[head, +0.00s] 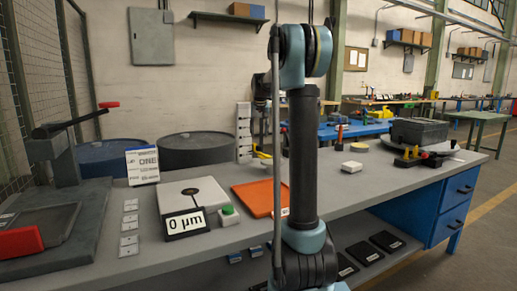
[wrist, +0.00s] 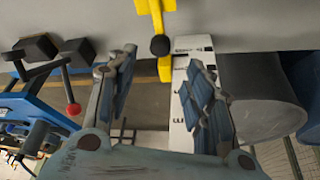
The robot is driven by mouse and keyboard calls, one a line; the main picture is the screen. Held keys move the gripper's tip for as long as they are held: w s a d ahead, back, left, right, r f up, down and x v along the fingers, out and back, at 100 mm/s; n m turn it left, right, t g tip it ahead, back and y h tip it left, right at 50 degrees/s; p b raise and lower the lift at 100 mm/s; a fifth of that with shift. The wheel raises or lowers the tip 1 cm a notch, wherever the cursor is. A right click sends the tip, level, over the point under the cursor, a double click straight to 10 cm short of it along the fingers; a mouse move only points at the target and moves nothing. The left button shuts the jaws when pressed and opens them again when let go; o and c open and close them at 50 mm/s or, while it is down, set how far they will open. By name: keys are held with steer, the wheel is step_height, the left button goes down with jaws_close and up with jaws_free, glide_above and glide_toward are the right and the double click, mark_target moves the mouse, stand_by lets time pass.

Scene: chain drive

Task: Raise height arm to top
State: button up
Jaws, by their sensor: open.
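A tall white scale (head: 244,125) with dark marks stands at the back of the bench, partly behind my arm. A small yellow arm (head: 262,155) shows low beside it, near the bench top. In the wrist view, which looks upside down, the yellow arm (wrist: 150,8) with a black knob (wrist: 160,45) lies at the top middle, next to the white scale (wrist: 182,112). My gripper (wrist: 163,65) is open and empty, its fingers spread either side of the scale and short of the knob. In the head view my gripper (head: 262,100) is small and partly hidden by my arm.
The grey bench (head: 350,195) holds a "0 µm" display (head: 185,223), a green button (head: 229,213), an orange plate (head: 258,196) and a press with a red-tipped lever (head: 108,105). Dark barrels (head: 198,150) stand behind. In the wrist view a barrel (wrist: 258,95) is close on the right.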

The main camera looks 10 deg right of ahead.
mark_target(259, 150)
steer(key=x, duration=0.9)
steer(key=shift+w+f, duration=0.1)
steer(key=shift+f, duration=0.15)
steer(key=shift+c, duration=0.2)
jaws_close()
steer(key=shift+r, duration=0.15)
